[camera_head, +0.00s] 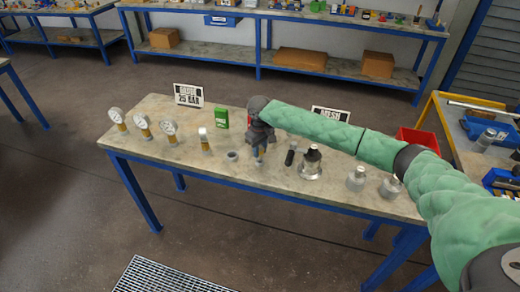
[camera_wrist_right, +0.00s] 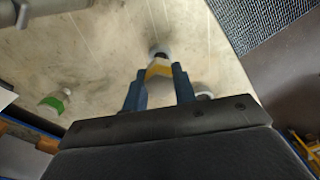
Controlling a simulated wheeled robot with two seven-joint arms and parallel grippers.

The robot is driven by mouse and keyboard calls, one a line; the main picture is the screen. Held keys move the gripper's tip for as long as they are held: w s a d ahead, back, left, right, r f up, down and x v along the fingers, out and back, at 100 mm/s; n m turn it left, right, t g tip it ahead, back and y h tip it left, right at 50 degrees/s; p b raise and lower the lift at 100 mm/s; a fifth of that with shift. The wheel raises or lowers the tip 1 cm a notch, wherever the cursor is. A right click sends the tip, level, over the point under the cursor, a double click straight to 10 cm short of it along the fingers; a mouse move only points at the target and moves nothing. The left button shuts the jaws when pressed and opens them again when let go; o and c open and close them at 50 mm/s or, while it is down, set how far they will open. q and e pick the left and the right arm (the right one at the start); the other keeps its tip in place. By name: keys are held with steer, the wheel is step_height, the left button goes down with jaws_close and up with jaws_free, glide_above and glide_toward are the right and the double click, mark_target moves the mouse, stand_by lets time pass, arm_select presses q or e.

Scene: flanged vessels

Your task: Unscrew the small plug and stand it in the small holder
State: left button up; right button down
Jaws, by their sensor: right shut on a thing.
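My right gripper (camera_head: 258,157) hangs over the middle of the table. In the right wrist view, its blue fingers (camera_wrist_right: 159,88) are shut on a small piece with a yellow band (camera_wrist_right: 158,70), which looks like the small plug. A dark round part shows at this piece's far end; I cannot tell whether it belongs to the piece or lies beneath it. A small grey cup (camera_head: 232,156), possibly the small holder, stands on the table just left of the gripper. In the head view the held piece is mostly hidden by the gripper. My left gripper is not in view.
Several gauges (camera_head: 142,123) and a yellow piece with a pale top (camera_head: 204,140) stand at left. A green box (camera_head: 222,118) stands behind. Right of the gripper are a black-handled object (camera_head: 290,154), a flanged metal vessel (camera_head: 312,164) and smaller metal parts (camera_head: 356,179).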

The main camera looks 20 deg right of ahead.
steer(key=shift+f, duration=1.3)
steer(key=c, duration=1.1)
jaws_free()
steer(key=shift+o, duration=0.2)
